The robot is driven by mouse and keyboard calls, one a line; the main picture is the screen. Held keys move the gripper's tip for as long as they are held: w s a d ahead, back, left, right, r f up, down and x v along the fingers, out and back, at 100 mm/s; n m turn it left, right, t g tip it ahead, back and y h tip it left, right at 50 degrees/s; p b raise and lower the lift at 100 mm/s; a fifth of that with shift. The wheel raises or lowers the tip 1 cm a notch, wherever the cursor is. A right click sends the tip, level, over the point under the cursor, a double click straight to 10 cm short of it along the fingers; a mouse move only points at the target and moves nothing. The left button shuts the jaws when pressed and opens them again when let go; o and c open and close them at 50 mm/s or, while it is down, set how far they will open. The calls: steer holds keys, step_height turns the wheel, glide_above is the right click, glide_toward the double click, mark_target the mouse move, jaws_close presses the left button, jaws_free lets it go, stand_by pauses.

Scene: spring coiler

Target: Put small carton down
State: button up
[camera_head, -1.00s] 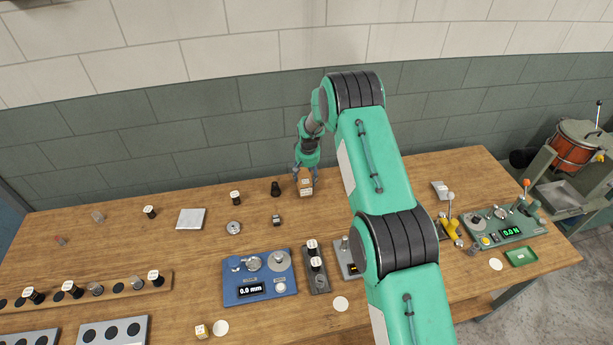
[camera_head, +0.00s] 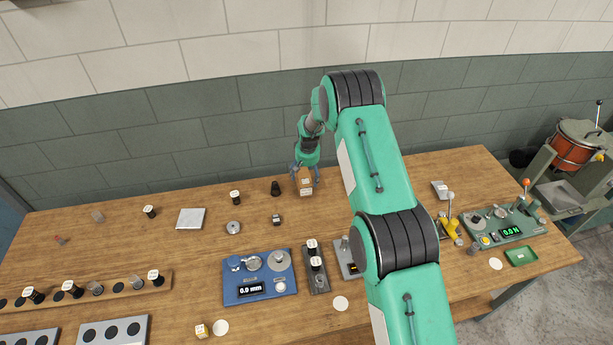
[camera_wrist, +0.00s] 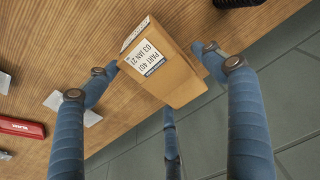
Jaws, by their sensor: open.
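The small carton (camera_head: 306,188) is a brown box with white labels. It stands on the wooden table near its back edge, in the upper middle of the head view. In the wrist view the carton (camera_wrist: 163,65) shows a label reading "PART 401" and "03 JAN 27". My gripper (camera_head: 305,178) is at the carton, with its fingers spread around it. In the wrist view the blue fingers of my gripper (camera_wrist: 160,85) are open, with gaps between them and the carton's sides. The carton's underside is hidden.
A black cylinder (camera_head: 275,188) stands left of the carton. A small dark item (camera_head: 276,219) and a blue gauge (camera_head: 258,277) are nearer the front. A red object (camera_wrist: 21,128) shows in the wrist view. The dark wall rises behind the table.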

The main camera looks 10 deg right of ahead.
step_height(320, 180, up, 12)
steer(key=s+b, duration=0.1)
steer(key=shift+s+f, duration=0.15)
steer(key=shift+s, duration=0.25)
stand_by(0.9)
steer(key=s+r+t, duration=0.1)
steer(key=s+r, duration=1.1)
steer(key=r, duration=0.5)
steer(key=s+r+t, duration=0.1)
steer(key=s+r, duration=1)
steer(key=r, duration=0.5)
steer(key=s+r, duration=0.4)
steer(key=s, duration=0.5)
steer(key=s+r, duration=0.3)
steer(key=s, duration=0.6)
steer(key=s+f+t, duration=0.1)
steer(key=s, duration=1.7)
steer(key=shift+d+f+t, duration=0.25)
steer(key=shift+f+t, duration=0.05)
steer(key=shift+t, duration=0.1)
